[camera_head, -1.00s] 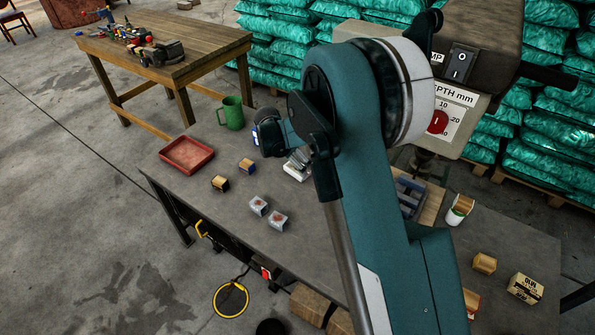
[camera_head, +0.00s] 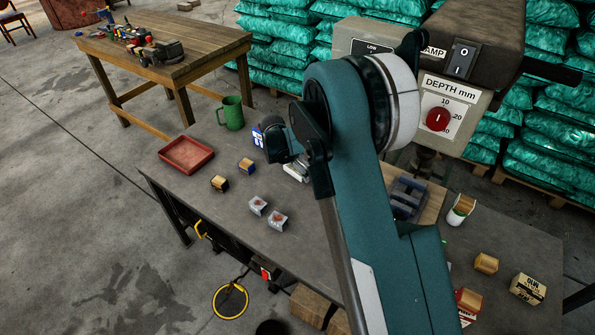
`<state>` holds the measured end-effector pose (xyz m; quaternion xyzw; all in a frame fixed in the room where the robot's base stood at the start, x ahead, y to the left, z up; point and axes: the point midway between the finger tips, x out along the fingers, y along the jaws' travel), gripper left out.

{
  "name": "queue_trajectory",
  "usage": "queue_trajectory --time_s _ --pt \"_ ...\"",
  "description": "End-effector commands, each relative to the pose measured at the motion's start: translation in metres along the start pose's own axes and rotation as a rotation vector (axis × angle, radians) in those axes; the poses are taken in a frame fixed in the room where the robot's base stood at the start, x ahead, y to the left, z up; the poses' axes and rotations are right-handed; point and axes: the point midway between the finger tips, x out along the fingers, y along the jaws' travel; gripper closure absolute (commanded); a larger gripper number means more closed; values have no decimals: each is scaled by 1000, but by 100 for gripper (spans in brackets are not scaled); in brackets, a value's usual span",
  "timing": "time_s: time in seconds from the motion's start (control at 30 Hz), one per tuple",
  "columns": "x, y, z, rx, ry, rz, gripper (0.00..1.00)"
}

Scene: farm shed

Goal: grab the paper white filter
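A small white cylinder (camera_head: 457,215) with a green band and a tan, ribbed-looking part on top stands at the right of the grey workbench (camera_head: 330,240). It may be the paper white filter; it is too small to be sure. My teal arm rises through the middle and bends down to the left. Its dark wrist is over the back of the bench, left of the cylinder and well apart from it. My gripper's fingers are not clearly visible. A whitish item (camera_head: 296,171) shows just under the wrist, partly hidden.
A red tray (camera_head: 187,154), green mug (camera_head: 231,113) and blue-and-white container (camera_head: 258,137) stand left. Small blocks (camera_head: 277,220) lie mid-bench. Tan blocks (camera_head: 486,263) and a labelled box (camera_head: 528,288) lie right. A drill press (camera_head: 452,110) with a blue-grey vise (camera_head: 406,195) stands behind my arm.

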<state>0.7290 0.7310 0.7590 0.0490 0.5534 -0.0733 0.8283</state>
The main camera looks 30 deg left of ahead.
Motion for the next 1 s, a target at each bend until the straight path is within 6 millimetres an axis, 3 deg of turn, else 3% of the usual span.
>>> queue_trajectory --time_s 0.33,0.57,1.0 --pt "0 0 0 0 0 0 17" --pt "0 0 0 0 0 0 46" --pt "-4 0 1 0 0 0 46"
